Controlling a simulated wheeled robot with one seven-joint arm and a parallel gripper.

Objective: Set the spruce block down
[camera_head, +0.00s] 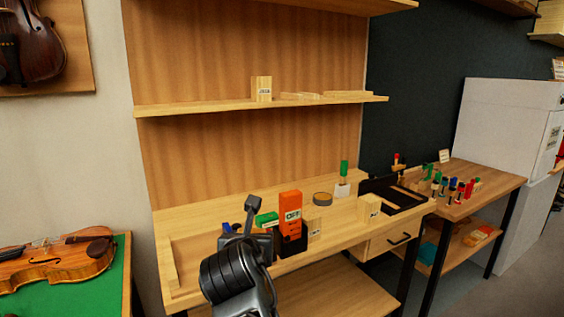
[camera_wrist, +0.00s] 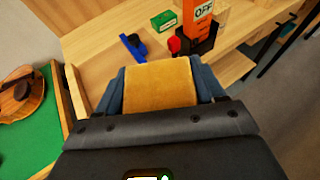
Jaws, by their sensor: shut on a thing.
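My gripper (camera_wrist: 161,84) is shut on a yellowish-tan wooden block, which I take as the spruce block (camera_wrist: 160,92), in the wrist view. The block sits between the two blue-grey fingers, and I see no label on its visible face. Beyond it lies the light wooden bench (camera_wrist: 105,52). In the head view my gripper (camera_head: 248,238) is over the front left of the bench (camera_head: 190,215); the held block is hidden there. I cannot tell whether the block touches the bench top.
An orange OFF box (camera_head: 290,204) in a black holder, a green box (camera_head: 267,219) and a blue tool (camera_wrist: 133,46) are close by. Labelled wooden blocks stand on the bench (camera_head: 370,211) and shelf (camera_head: 262,87). A violin (camera_head: 58,256) lies on green at left.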

